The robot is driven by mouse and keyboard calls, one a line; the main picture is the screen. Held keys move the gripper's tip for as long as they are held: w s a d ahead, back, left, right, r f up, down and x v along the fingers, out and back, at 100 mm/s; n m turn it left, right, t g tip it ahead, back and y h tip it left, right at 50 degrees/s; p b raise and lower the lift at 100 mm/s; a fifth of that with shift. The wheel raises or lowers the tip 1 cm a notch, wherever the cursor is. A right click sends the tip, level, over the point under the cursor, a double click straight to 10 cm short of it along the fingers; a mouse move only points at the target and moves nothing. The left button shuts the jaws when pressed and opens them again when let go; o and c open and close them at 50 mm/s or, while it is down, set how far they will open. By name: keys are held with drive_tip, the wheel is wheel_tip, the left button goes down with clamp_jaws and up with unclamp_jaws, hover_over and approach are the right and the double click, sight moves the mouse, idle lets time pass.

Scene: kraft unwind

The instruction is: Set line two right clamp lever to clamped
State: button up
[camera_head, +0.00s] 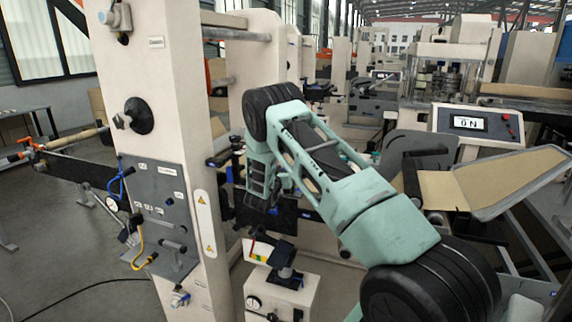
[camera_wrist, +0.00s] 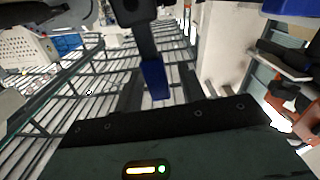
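My gripper (camera_head: 260,198) hangs from my green arm in front of the machine frame, in the middle of the head view. In the wrist view its two dark fingers (camera_wrist: 159,78) stand apart. A black lever with a blue end (camera_wrist: 155,80) runs down from the top of the wrist view and lies between the fingers in the picture; I cannot tell whether they touch it. A small blue part (camera_head: 273,211) shows just below my gripper in the head view. No label shows which line or side this lever belongs to, and its clamp state cannot be read.
A grey panel (camera_head: 160,205) with a gauge and hoses is on the cream column (camera_head: 165,80) at left. A low cream box (camera_head: 280,292) with a dark knob stands below my gripper. A display (camera_head: 468,122) reads "ON" at right. Orange parts (camera_wrist: 292,105) show at the wrist view's right.

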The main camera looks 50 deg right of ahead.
drive_tip(key=shift+x, duration=0.8)
clamp_jaws()
